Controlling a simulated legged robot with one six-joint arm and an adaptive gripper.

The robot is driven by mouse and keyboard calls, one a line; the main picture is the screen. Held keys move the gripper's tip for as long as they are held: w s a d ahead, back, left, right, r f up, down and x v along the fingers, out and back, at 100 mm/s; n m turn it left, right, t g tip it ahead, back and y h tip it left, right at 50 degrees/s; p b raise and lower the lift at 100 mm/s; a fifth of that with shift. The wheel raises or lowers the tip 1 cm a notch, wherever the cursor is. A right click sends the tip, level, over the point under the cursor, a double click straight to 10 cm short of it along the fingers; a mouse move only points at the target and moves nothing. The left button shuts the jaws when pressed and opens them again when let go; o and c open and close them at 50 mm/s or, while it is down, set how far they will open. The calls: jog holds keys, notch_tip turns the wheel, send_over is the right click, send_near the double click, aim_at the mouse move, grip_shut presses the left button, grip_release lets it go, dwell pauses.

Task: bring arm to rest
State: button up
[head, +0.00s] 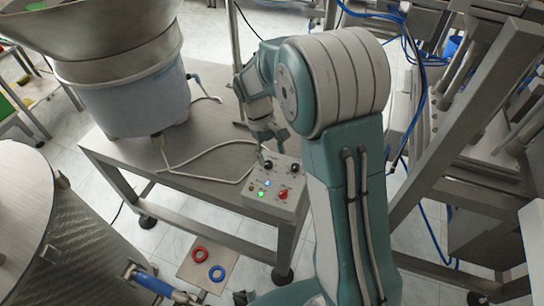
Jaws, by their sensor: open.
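My teal and grey arm rises in the middle of the head view and bends over to the left. My gripper (263,144) hangs at its far end, just behind a grey control box (273,205) on the metal table (205,160). Its jaws are small and partly hidden in this view; they are open, and I see nothing held between them. The box has black knobs, a red button (283,194), a lit green button (261,194) and a lit blue one (267,183). I cannot tell whether the gripper touches the box.
A large bowl feeder (130,100) stands on the table's left. A metal frame (450,125) with blue hoses is close on the right. A ribbed metal drum (75,240) fills the lower left. A red ring (199,254) and a blue ring (217,273) lie low near the table.

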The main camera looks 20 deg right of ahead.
jog(key=s+d+r+m+t+y, duration=0.1)
jog(key=s+r+t, duration=0.1)
jog(key=s+r, duration=0.3)
jog(key=s+r+m+t, duration=0.1)
jog(key=s+r+t, duration=0.15)
jog(key=r, duration=0.55)
jog(key=s+d+r+m+t, duration=0.1)
jog(key=s+r+t, duration=0.3)
jog(key=s, duration=0.8)
jog(key=shift+r+m+t+y, duration=0.25)
jog(key=shift+m+t+y, duration=0.25)
jog(key=shift+m, duration=0.3)
